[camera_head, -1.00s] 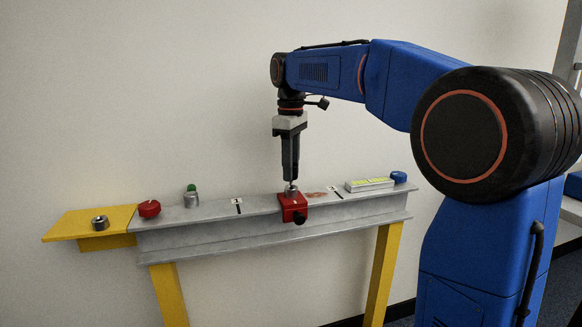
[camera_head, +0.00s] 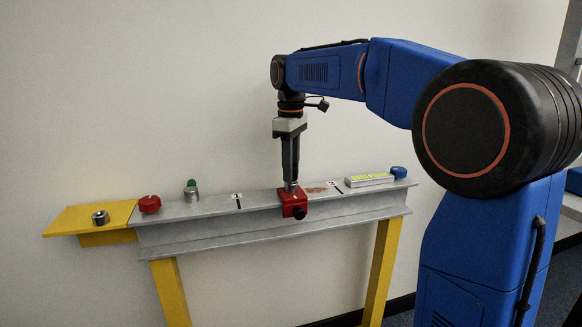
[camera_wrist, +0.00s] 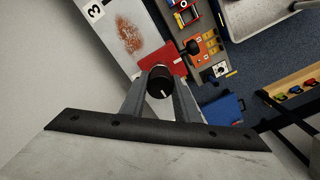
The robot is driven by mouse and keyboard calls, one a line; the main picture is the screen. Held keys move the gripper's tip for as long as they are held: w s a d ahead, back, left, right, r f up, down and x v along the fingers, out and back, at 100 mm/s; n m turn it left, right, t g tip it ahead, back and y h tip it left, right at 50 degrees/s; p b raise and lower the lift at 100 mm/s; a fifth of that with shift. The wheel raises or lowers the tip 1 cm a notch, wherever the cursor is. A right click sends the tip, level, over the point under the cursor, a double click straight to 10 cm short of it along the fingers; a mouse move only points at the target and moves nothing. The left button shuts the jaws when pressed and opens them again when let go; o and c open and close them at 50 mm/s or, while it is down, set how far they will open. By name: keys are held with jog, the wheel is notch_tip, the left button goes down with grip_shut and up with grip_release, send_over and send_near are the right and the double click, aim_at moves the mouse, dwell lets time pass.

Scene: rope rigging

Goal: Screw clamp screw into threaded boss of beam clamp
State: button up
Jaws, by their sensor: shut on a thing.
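The red beam clamp (camera_head: 288,204) sits on the grey steel beam, and its red body also shows in the wrist view (camera_wrist: 150,62). My gripper (camera_head: 290,180) points straight down over the clamp. In the wrist view my gripper (camera_wrist: 160,95) is shut on the clamp screw (camera_wrist: 160,82), whose dark round head with a white mark lies between the two fingers. In the head view a short metal part shows between the fingertips and the clamp's top. How deep the screw sits in the threaded boss is hidden.
The beam (camera_head: 255,205) carries a red knob (camera_head: 149,204), a small metal fitting with a green top (camera_head: 192,195), a pale bar with yellow-green marks (camera_head: 367,180) and a blue cap (camera_head: 398,172). A metal ring (camera_head: 100,217) stands on the yellow end plate (camera_head: 72,219).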

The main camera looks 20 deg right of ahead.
jog(key=shift+f, duration=0.1)
jog(key=o, duration=1.1)
notch_tip(320, 180, up, 17)
jog(key=shift+r, duration=0.2)
